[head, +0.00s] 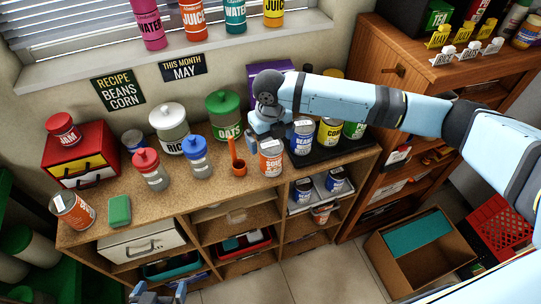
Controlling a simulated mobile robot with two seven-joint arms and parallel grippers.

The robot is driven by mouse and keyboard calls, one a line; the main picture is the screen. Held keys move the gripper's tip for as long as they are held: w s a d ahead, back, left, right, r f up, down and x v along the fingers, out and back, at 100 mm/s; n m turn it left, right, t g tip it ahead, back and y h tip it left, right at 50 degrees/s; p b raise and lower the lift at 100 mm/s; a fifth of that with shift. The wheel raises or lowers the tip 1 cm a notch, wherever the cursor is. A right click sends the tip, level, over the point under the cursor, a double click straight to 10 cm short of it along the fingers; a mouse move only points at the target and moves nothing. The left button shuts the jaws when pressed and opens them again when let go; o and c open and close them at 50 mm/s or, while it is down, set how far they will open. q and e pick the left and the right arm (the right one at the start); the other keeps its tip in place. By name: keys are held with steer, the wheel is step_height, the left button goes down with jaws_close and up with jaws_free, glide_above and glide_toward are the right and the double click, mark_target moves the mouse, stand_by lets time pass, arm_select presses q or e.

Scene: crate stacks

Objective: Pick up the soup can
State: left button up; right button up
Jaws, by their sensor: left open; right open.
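The soup can (271,162), with an orange and white label, stands upright near the counter's front edge. My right gripper (269,139) is open and reaches down over the can's top from behind. Whether its fingers touch the can cannot be told. A similar orange-labelled can (74,211) stands at the counter's left end, its label turned partly away. Another orange-labelled can (321,214) is in a right cubby below. My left gripper (158,291) is open and empty at the bottom edge, in front of the shelf and away from the cans.
A blue beans can (301,138) stands close right of the soup can, with a yellow can (329,132) beyond. Jars, including rice (170,130) and oats (224,117), stand behind.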

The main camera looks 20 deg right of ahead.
mark_target(271, 146)
step_height(271, 146, down, 6)
steer(key=shift+w+d+f+p, duration=0.15)
steer(key=shift+f+p, duration=0.1)
steer(key=shift+p, duration=0.4)
steer(key=c, duration=1.2)
steer(key=shift+c, duration=0.2)
steer(key=shift+r, duration=0.1)
step_height(271, 146, up, 20)
steer(key=b, duration=0.2)
